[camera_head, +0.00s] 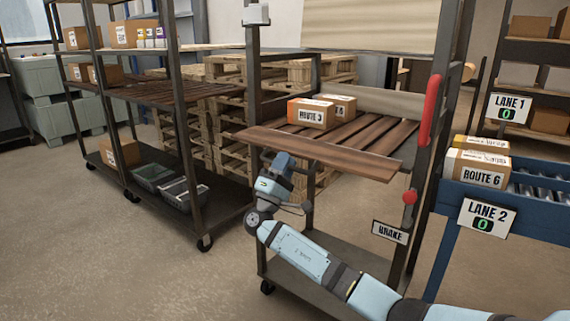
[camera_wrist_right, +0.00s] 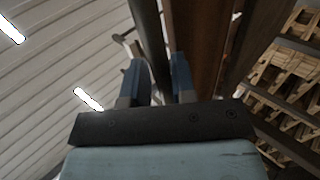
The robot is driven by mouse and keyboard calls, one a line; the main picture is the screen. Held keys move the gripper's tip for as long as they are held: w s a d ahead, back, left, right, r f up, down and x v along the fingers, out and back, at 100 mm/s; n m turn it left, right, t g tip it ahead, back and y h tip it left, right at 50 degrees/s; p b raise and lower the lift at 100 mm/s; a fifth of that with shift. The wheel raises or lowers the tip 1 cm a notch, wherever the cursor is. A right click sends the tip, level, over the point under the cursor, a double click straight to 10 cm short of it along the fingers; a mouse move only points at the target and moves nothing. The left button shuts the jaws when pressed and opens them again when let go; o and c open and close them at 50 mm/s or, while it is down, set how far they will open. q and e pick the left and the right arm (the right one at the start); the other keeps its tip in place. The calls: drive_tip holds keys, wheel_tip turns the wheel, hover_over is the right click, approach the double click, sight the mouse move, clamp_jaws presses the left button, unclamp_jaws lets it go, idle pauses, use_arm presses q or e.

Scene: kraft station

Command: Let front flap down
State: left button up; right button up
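The front flap (camera_head: 325,154) is a long brown wooden board along the front of the cart's slatted shelf (camera_head: 362,134). Its broad face shows from above and it looks folded outward, roughly level; its exact tilt is hard to tell. My right gripper (camera_head: 283,162) is under the flap's left part, pointing up, its fingertips partly hidden by the board. In the right wrist view its two blue fingers (camera_wrist_right: 158,78) stand apart, with a dark beam and brown boards (camera_wrist_right: 200,45) beyond them. I see no clear grip on anything. My left gripper is out of view.
Two boxes, one marked ROUTE 3 (camera_head: 311,113), sit on the shelf behind the flap. A red handle (camera_head: 430,110) and BRAKE sign (camera_head: 389,232) are at the cart's right. A blue conveyor (camera_head: 535,205) stands at right. Floor at front left is clear.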

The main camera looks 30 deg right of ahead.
use_arm(q)
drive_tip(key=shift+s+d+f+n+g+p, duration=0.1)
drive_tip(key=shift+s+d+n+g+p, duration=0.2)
drive_tip(key=shift+p, duration=0.3)
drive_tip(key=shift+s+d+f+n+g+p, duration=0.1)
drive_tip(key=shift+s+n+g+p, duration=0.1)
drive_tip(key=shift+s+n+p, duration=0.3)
use_arm(e)
drive_tip(key=v, duration=1.4)
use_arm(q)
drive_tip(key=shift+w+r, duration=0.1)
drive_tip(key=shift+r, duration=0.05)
use_arm(e)
drive_tip(key=shift+w+r, duration=0.1)
